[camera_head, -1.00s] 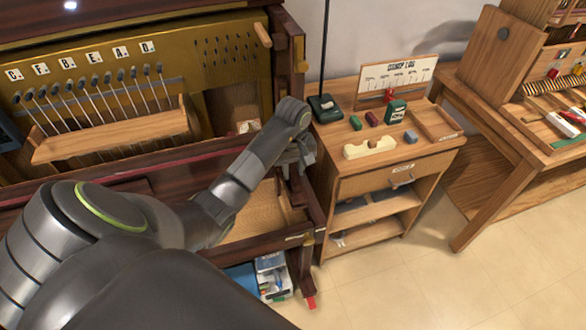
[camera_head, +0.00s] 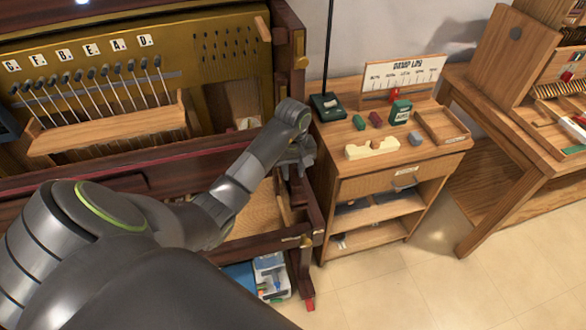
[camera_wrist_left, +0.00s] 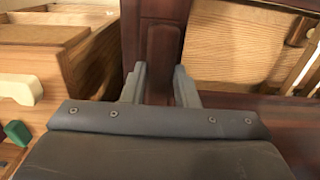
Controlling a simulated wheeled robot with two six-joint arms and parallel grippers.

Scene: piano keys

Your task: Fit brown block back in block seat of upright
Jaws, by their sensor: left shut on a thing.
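My left gripper (camera_head: 300,158) is at the right end of the dark red-brown piano case, beside the wooden cart. In the left wrist view its two fingers (camera_wrist_left: 160,88) are closed on a narrow brown block (camera_wrist_left: 162,55). The block lies in line with the dark reddish upright (camera_wrist_left: 133,35), whose surfaces show on both sides of it. I cannot tell whether the block is inside its seat or in front of it. The block's near end is hidden behind the gripper body. My right gripper is not in view.
The wooden cart (camera_head: 372,183) stands close on the right, with a cream block (camera_head: 371,149), a green block (camera_head: 358,122), a maroon block (camera_head: 375,119) and a grey block (camera_head: 415,138) on top. Floor is clear in front.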

